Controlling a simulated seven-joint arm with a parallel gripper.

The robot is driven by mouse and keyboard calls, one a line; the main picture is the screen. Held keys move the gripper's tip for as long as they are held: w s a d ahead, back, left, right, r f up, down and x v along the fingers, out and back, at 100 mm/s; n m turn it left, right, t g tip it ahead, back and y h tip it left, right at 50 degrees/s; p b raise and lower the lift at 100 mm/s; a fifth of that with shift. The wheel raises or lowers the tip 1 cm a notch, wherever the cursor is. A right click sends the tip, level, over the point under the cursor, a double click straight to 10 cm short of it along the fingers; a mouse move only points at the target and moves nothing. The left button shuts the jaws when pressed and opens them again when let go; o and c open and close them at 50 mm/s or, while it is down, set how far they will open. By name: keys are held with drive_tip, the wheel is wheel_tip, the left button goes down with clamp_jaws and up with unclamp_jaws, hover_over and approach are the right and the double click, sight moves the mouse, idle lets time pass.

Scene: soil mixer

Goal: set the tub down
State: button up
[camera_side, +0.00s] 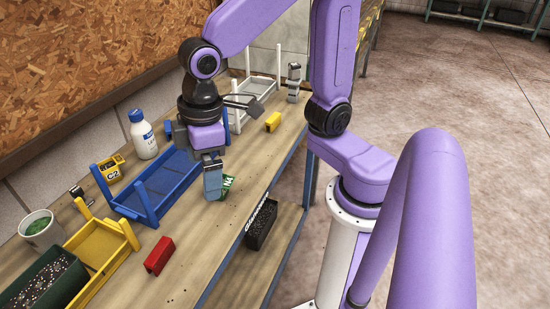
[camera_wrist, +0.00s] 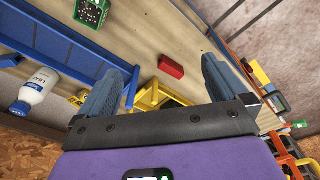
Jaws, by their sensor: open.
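A round white tub (camera_side: 40,232) with green contents stands at the far left of the bench in the side view, beside the yellow tray. My gripper (camera_side: 212,182) points down over the bench, just right of the blue tray and well to the right of the tub. In the wrist view my gripper (camera_wrist: 167,68) has its two fingers wide apart with nothing between them. I cannot surely make out the white tub in the wrist view.
A red block (camera_side: 159,255), yellow tray (camera_side: 127,230), white bottle (camera_side: 143,137), yellow C2 box (camera_side: 109,169), yellow block (camera_side: 273,122) and white rack (camera_side: 233,123) also stand here. A black bin (camera_side: 250,240) sits below the bench edge.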

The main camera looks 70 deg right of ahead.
drive_tip(key=s+d+f+n+g, duration=0.1)
drive_tip(key=s+d+f+n, duration=0.1)
drive_tip(key=s+d, duration=0.8)
drive_tip(key=shift+s+f+n, duration=0.2)
drive_tip(key=shift+s+n, duration=0.1)
drive_tip(key=shift+s, duration=0.55)
